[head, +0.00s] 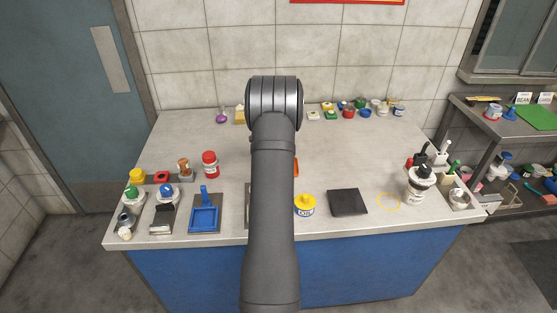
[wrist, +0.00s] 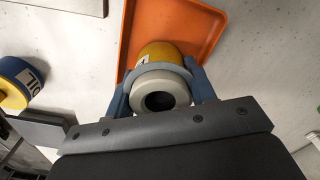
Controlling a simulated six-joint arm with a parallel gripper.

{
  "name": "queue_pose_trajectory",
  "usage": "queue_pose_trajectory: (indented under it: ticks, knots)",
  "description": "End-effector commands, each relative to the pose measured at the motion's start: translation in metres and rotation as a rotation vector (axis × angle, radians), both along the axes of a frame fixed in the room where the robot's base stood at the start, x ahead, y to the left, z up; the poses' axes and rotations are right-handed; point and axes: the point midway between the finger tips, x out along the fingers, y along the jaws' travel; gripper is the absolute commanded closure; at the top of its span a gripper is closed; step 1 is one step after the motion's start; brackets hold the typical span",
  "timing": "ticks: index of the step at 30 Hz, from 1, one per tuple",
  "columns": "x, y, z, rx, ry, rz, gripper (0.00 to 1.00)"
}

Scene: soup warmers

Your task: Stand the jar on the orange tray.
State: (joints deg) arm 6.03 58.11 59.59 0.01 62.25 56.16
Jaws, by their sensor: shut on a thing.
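My gripper (wrist: 160,88) is shut on the jar (wrist: 165,54), seen in the wrist view with a yellow body, a pale label patch and a grey-white round end with a dark opening facing the camera. A blue finger lies on each side of it. The orange tray (wrist: 208,28) shows beyond the jar, and the jar's far end overlaps it in the picture. I cannot tell whether the jar touches the tray. In the head view my arm hides the gripper, the jar and most of the tray; only a small orange edge (head: 296,168) shows.
A blue tin with a yellow lid (head: 305,206) stands near the table's front, beside a black square plate (head: 348,202). A red jar (head: 210,164) and a blue tray (head: 205,218) are to the left. A white bottle (head: 420,188) stands at right. The table's middle right is clear.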

Motion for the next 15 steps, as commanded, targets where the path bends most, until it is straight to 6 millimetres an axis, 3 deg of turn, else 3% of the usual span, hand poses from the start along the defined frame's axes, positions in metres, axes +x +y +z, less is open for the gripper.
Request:
queue_pose_trajectory:
  ticks: [5, 6, 9, 15]
  knots:
    - [-0.0001, 0.0, -0.0026, 0.0, 0.001, 0.0, 0.76]
    - [-0.0003, -0.0001, -0.0035, 0.0, 0.001, 0.0, 0.48]
    - [-0.0002, -0.0001, -0.0031, 0.0, 0.001, 0.0, 0.28]
    - [-0.0002, 0.0, -0.0031, 0.0, 0.001, 0.0, 0.28]
